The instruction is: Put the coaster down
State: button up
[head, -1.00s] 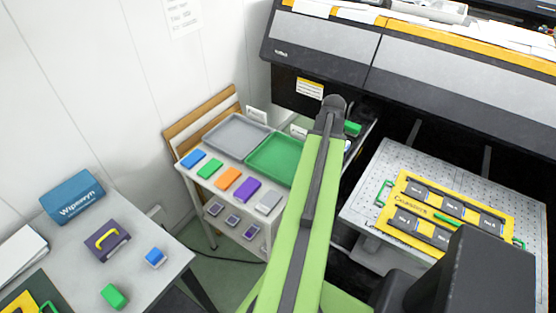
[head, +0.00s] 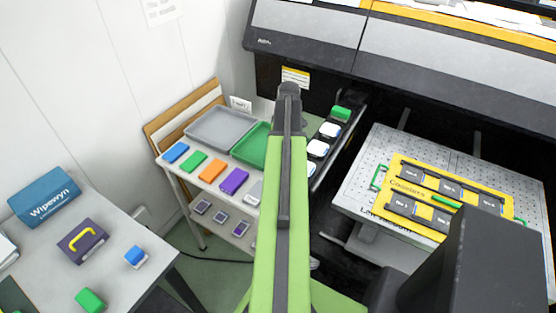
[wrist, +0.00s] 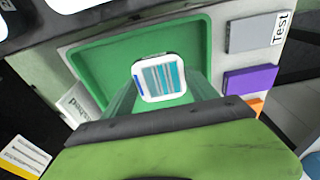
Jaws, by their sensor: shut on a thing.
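A white rounded-square coaster (wrist: 160,78) with teal stripes and a blue edge mark shows in the wrist view. My gripper (wrist: 163,88) is shut on it, with green fingers on either side. The coaster is in front of the green tray (wrist: 85,62) in this view; whether it touches the tray floor I cannot tell. In the head view the green tray (head: 247,148) lies on the cart, partly hidden by my arm, and the coaster and gripper are hidden behind the arm.
A grey tray (head: 220,129) sits left of the green one. Coloured blocks, including a purple one (head: 234,181), line the cart's front. White rounded pieces (head: 330,130) and a green block (head: 341,113) lie on a dark ledge to the right. The printer (head: 400,45) rises behind.

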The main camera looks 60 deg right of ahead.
notch_tip(320, 180, down, 6)
jog(key=b, duration=0.4)
jog(key=shift+f+b, duration=0.2)
jog(key=shift+b, duration=0.1)
jog(key=shift+r, duration=0.25)
jog(key=shift+f, duration=0.2)
jog(key=o, duration=1.5)
jog(key=shift+o, duration=0.2)
jog(key=shift+r, duration=0.1)
jog(key=r+p, duration=0.4)
jog(key=s+r+p, duration=0.1)
jog(key=r+p, duration=0.7)
jog(key=shift+s+r+p, duration=0.2)
jog(key=shift+p, duration=0.1)
jog(key=shift+f, duration=0.15)
